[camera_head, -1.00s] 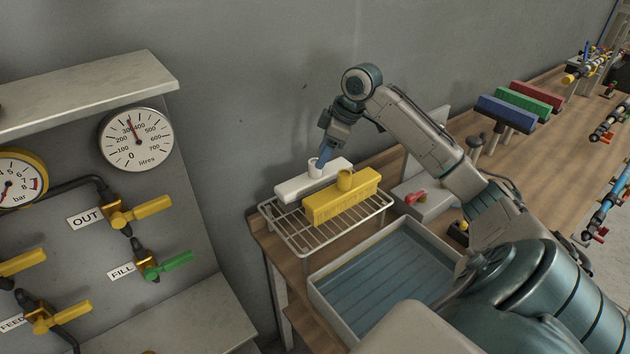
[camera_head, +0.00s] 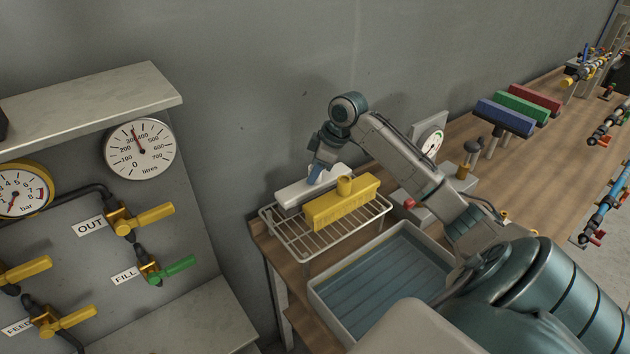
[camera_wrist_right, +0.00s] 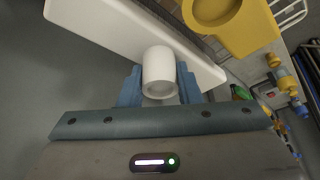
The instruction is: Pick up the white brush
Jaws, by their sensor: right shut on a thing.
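The white brush (camera_head: 293,192) is a long white block with a round socket on top, at the back of the wire rack beside the yellow brush (camera_head: 345,204). My right gripper (camera_head: 315,174) is at its top and is shut on the socket. In the right wrist view the white brush (camera_wrist_right: 105,22) lies beyond the fingers, and its round socket stands between the two blue fingers of my right gripper (camera_wrist_right: 158,86). I cannot tell whether the brush touches the rack. My left gripper is not in view.
The wire rack (camera_head: 292,241) stands on the wooden bench close to the grey wall. A shallow tray (camera_head: 333,301) with a blue inside is in front of it. Blue, green and red brushes (camera_head: 505,117) stand farther right. Gauges and valves are on the left panel.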

